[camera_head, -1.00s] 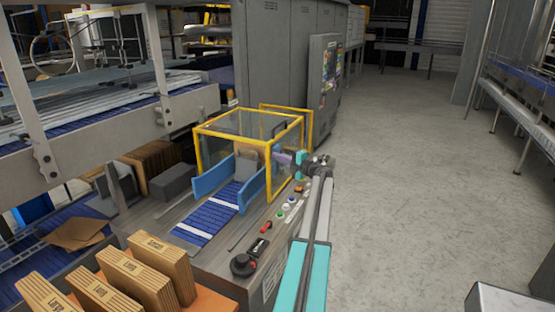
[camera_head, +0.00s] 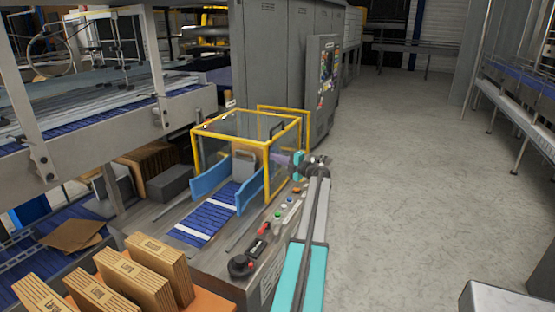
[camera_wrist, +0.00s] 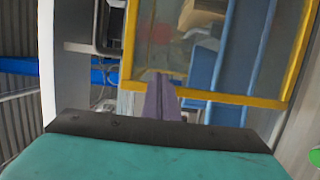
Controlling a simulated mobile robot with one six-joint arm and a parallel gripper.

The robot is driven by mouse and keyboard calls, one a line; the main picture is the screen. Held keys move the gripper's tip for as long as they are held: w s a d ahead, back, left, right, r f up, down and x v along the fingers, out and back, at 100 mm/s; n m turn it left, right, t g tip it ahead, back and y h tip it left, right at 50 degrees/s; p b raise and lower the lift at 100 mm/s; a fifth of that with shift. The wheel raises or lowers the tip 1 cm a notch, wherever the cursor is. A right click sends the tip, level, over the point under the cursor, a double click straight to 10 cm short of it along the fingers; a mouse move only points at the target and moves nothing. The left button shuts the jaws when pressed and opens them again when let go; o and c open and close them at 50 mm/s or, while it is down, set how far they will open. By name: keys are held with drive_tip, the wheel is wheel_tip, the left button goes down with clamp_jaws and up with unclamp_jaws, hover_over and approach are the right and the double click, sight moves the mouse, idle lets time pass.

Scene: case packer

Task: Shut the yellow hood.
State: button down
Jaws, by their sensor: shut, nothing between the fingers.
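The yellow hood (camera_head: 230,140) is a box frame with clear panels and a dark handle (camera_head: 278,129) near its right side. It stands over the blue roller belt (camera_head: 208,215) of the packer; I cannot tell how far it is open. My gripper (camera_head: 284,160) is at the hood's right side, below the handle, with its purple fingers pointing left at the frame. In the wrist view the fingers (camera_wrist: 161,98) are together and empty. Their tips overlap the hood's yellow bar (camera_wrist: 235,98); I cannot tell whether they touch it.
A second yellow frame (camera_head: 288,108) stands behind the hood. Blue side guides (camera_head: 210,181) flank the belt. A control strip with buttons and a black knob (camera_head: 241,265) runs along the machine's right edge. Flat cartons (camera_head: 155,268) stand at the front left. The floor (camera_head: 400,180) to the right is clear.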

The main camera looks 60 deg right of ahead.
drive_tip(key=shift+w+a+r, duration=0.25)
drive_tip(key=shift+w+a, duration=0.1)
drive_tip(key=shift+w, duration=0.25)
drive_tip(key=a+b+v, duration=0.2)
drive_tip(key=b+v, duration=0.1)
drive_tip(key=v, duration=0.9)
drive_tip(key=shift+w+a+f, duration=0.3)
drive_tip(key=shift+a, duration=0.05)
